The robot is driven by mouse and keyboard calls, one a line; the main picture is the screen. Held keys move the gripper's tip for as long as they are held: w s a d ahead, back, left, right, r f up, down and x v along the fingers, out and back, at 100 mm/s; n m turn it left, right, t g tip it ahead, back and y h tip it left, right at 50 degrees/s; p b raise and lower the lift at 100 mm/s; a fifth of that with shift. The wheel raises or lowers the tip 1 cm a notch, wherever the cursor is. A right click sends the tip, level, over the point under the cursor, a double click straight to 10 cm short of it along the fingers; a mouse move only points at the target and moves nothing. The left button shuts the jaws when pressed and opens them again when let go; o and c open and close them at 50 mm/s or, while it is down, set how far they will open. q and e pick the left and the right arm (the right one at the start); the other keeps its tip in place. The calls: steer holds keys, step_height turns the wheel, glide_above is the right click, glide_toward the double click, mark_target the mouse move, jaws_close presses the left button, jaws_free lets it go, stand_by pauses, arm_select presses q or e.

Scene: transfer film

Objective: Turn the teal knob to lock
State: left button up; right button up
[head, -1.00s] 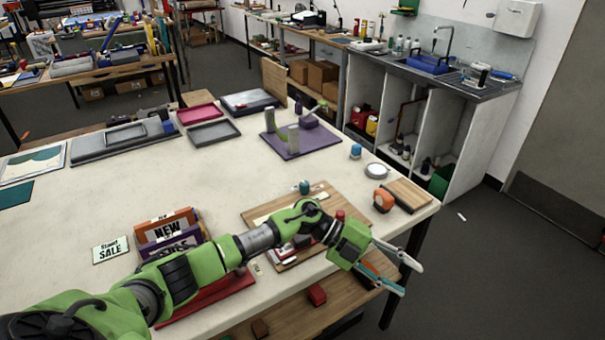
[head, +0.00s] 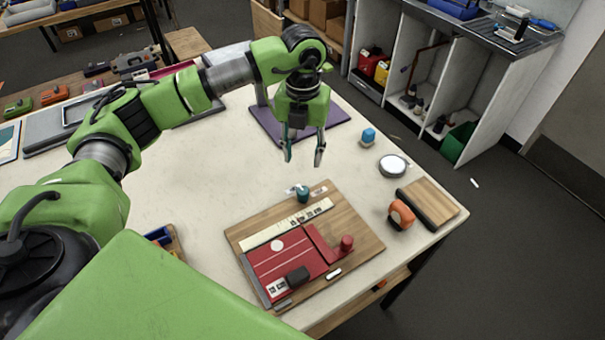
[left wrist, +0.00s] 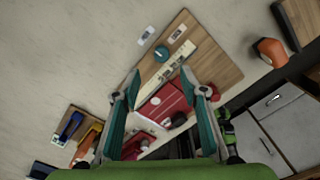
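The teal knob (head: 303,193) sits on a small pale plate at the back edge of a wooden board (head: 357,226). From above, the left wrist view shows the knob (left wrist: 162,53) as a round teal cap near the upper middle. My left gripper (head: 304,161) hangs with its fingers pointing down, above and behind the knob in the head view. Its two teal-lined fingers are apart and nothing is between them; the left wrist view also shows them spread (left wrist: 162,95). My right gripper does not show.
The board bears a cream ruler strip (head: 262,233), a red plate (head: 280,262) and a red knob (head: 347,243). An orange object (head: 401,214), a round white dish (head: 393,165) and a blue-capped item (head: 368,137) stand to the right. A purple tray (head: 338,111) lies behind.

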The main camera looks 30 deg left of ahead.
mark_target(303, 190)
arm_select(q)
steer(key=f, duration=0.1)
steer(key=f+p, duration=0.1)
steer(key=f, duration=0.1)
steer(key=s+f+p, duration=0.1)
steer(key=f, duration=0.1)
steer(key=shift+s+d, duration=0.1)
steer(key=shift+d, duration=0.15)
steer(key=f, duration=0.2)
steer(key=f+p, duration=0.1)
steer(key=f, duration=0.2)
steer(key=f+p, duration=0.1)
steer(key=f, duration=0.1)
steer(key=shift+w+f, duration=0.25)
steer(key=shift+f+p, duration=0.25)
steer(key=shift+p, duration=0.05)
steer(key=shift+f, duration=0.15)
steer(key=c, duration=1.1)
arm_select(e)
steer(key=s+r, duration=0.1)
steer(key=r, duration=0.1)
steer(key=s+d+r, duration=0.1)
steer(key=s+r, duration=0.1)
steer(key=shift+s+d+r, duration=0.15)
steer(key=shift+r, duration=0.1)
